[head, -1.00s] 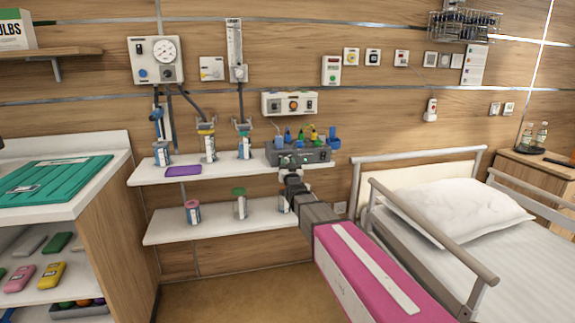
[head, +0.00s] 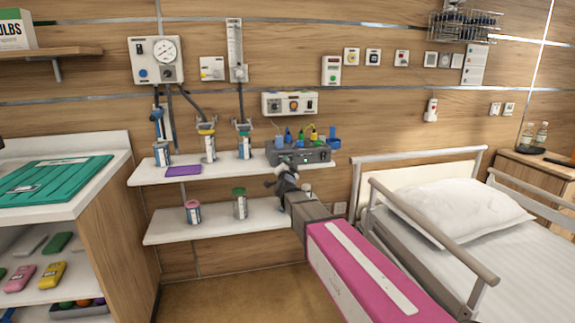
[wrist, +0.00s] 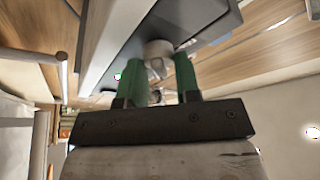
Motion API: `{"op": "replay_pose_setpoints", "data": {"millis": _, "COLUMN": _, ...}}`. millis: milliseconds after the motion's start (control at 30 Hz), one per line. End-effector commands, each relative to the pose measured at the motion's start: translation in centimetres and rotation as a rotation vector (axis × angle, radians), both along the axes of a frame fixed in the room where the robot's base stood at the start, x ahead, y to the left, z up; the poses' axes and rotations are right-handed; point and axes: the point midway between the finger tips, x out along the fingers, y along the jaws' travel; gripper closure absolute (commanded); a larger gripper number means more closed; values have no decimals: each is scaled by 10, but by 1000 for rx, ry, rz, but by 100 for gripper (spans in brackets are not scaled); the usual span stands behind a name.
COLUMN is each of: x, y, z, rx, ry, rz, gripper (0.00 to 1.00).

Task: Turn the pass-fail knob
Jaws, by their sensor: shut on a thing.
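A grey box (head: 312,156) with small controls on its front stands on the upper white shelf. In the wrist view its dark front face (wrist: 128,35) is close above my fingers. My gripper (wrist: 158,72) has green fingers, one on each side of a pale round knob (wrist: 157,49) on that face, and is shut on it. In the head view my gripper (head: 284,174) is at the shelf's front edge, just below the box front, and my wrist hides part of it. No knob label is readable, so I cannot tell its setting.
Several coloured bottles (head: 303,136) stand on the box. The upper shelf (head: 225,172) also holds jars and a purple item (head: 183,170). The bed rail (head: 400,205) is close to the right of my arm.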

Motion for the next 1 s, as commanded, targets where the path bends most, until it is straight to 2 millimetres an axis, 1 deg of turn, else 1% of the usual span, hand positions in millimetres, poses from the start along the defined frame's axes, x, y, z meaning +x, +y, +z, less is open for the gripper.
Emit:
{"op": "replay_pose_setpoints", "data": {"millis": 533, "x": 0, "y": 0, "z": 0, "rx": 28, "ry": 9, "rz": 1, "gripper": 93}}
{"op": "replay_pose_setpoints", "data": {"millis": 567, "x": 0, "y": 0, "z": 0, "rx": 28, "ry": 9, "rz": 1, "gripper": 63}}
{"op": "replay_pose_setpoints", "data": {"millis": 600, "x": 0, "y": 0, "z": 0, "rx": 28, "ry": 9, "rz": 1, "gripper": 50}}
{"op": "replay_pose_setpoints", "data": {"millis": 633, "x": 0, "y": 0, "z": 0, "rx": 27, "ry": 9, "rz": 1, "gripper": 48}}
{"op": "replay_pose_setpoints", "data": {"millis": 867, "x": 0, "y": 0, "z": 0, "rx": 26, "ry": 8, "rz": 0, "gripper": 48}}
{"op": "replay_pose_setpoints", "data": {"millis": 1000, "x": -4, "y": 0, "z": -1, "rx": 26, "ry": 9, "rz": 0, "gripper": 48}}
